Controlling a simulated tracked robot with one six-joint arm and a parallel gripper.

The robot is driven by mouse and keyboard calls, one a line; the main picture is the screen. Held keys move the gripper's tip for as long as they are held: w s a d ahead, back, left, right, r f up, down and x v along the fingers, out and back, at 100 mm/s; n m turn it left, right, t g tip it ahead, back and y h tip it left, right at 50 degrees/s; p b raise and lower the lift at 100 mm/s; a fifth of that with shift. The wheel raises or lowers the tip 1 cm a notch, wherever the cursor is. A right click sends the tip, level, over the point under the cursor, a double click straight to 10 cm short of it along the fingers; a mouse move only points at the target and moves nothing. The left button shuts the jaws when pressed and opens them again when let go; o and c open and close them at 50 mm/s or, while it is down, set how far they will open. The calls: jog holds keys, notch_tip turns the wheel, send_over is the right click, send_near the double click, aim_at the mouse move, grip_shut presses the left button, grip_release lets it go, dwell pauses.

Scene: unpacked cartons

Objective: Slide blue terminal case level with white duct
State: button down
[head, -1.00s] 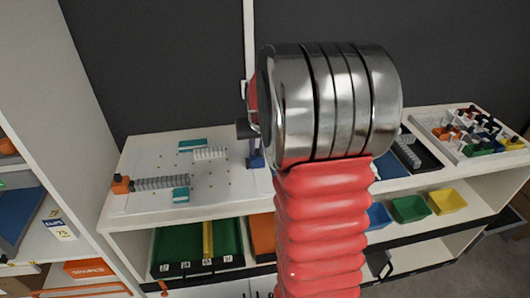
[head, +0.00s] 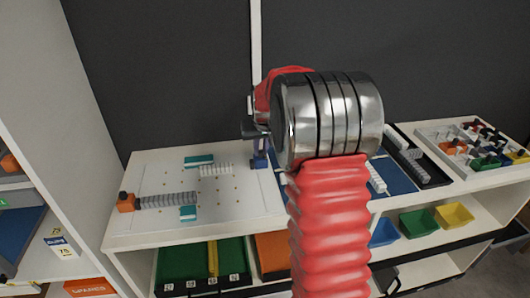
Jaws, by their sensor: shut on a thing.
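The white duct (head: 215,170) is a short ribbed strip lying on the pale pegboard panel in the head view. The blue terminal case (head: 260,160) is a small dark-blue upright piece to its right, apart from it, near the panel's right part. My gripper (head: 258,138) is at the top of the blue case and appears shut on it. Much of my gripper is hidden by my arm. Whether the case's foot touches the panel is not clear.
A grey ribbed strip (head: 168,200) with an orange end block (head: 126,202) lies front left on the panel. Teal blocks sit behind the white duct (head: 199,161) and near the grey strip (head: 188,213). A dark tray (head: 420,160) stands to the right.

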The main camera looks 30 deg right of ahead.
jog(key=shift+w+a, duration=0.1)
jog(key=shift+a, duration=0.05)
jog(key=c, duration=1.7)
grip_release()
jog(key=shift+c, duration=0.2)
jog(key=shift+r, duration=0.1)
jog(key=v, duration=1.3)
jog(key=shift+s+r, duration=0.25)
